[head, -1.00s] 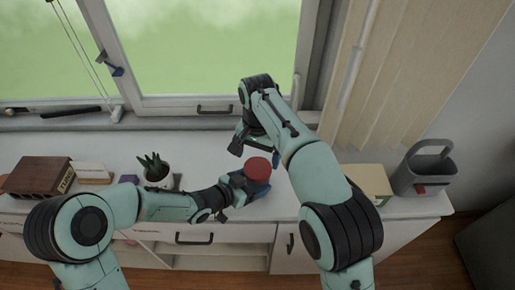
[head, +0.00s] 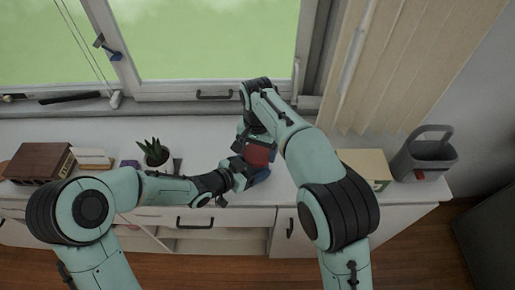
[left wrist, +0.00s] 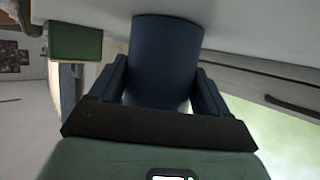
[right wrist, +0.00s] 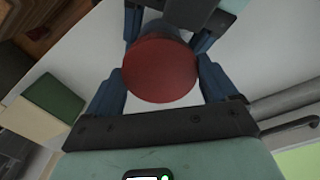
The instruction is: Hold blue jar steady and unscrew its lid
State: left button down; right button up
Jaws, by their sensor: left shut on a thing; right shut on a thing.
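The blue jar (left wrist: 165,60) stands on the white cabinet top, and in the left wrist view it lies between the fingers of my left gripper (left wrist: 165,85). My left gripper (head: 243,174) is shut on the jar's body from the left in the head view. The red lid (head: 259,153) is on top of the jar and shows from above in the right wrist view (right wrist: 160,70). My right gripper (right wrist: 160,80) is above the jar with its fingers on either side of the lid, shut on it. In the head view my right gripper (head: 256,140) partly hides the lid.
A potted plant (head: 153,152) and books (head: 40,162) stand left of the jar on the cabinet top (head: 215,140). A cream and green box (head: 366,168) and a grey caddy (head: 423,155) stand to the right. The window is behind.

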jog(key=n, duration=0.6)
jog(key=o, duration=0.9)
jog(key=shift+o, duration=0.2)
jog(key=shift+r, duration=0.1)
jog(key=shift+r, duration=2.2)
pick_arm(q)
grip_release()
jog(key=shift+a, duration=0.1)
